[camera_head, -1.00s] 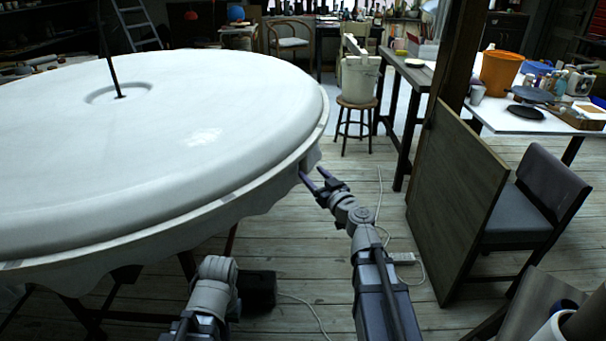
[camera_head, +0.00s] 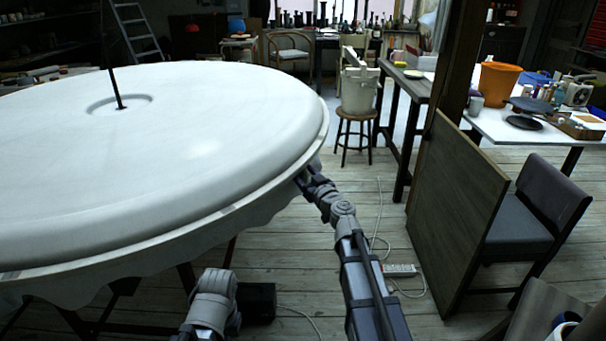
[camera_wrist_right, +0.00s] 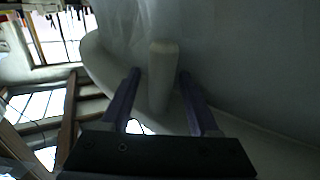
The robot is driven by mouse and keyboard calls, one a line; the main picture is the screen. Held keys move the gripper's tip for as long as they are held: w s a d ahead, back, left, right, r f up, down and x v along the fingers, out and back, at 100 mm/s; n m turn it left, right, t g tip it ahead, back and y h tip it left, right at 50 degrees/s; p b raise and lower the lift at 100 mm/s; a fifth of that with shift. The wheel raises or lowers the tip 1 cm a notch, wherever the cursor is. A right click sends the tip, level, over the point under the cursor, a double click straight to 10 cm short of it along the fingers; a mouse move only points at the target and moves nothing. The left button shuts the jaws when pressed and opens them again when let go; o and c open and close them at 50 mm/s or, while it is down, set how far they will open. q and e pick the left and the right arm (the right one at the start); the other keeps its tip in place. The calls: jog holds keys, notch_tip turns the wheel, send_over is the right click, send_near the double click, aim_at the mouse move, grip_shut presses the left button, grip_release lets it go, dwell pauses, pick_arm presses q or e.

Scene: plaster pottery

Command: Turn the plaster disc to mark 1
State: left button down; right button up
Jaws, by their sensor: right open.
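The large white plaster disc (camera_head: 150,160) lies flat at the left in the head view, with a thin dark rod (camera_head: 112,65) rising from its centre recess. Small greyish marks show on its rim (camera_head: 229,210); I cannot read any number. My right gripper (camera_head: 303,177) is at the disc's right edge, fingertips partly hidden by the rim. In the right wrist view the right gripper (camera_wrist_right: 158,82) is open, with a pale rounded peg (camera_wrist_right: 162,70) under the disc showing between its two fingers. Contact cannot be told. My left arm shows at the bottom; its gripper does not.
A wooden panel (camera_head: 455,215) and a grey chair (camera_head: 545,195) stand to the right. A stool with a bucket (camera_head: 357,90) is behind. A white cable and power strip (camera_head: 400,270) lie on the floor, right of my right arm.

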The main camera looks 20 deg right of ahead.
jog(key=shift+c, duration=0.4)
grip_shut()
dwell(0.4)
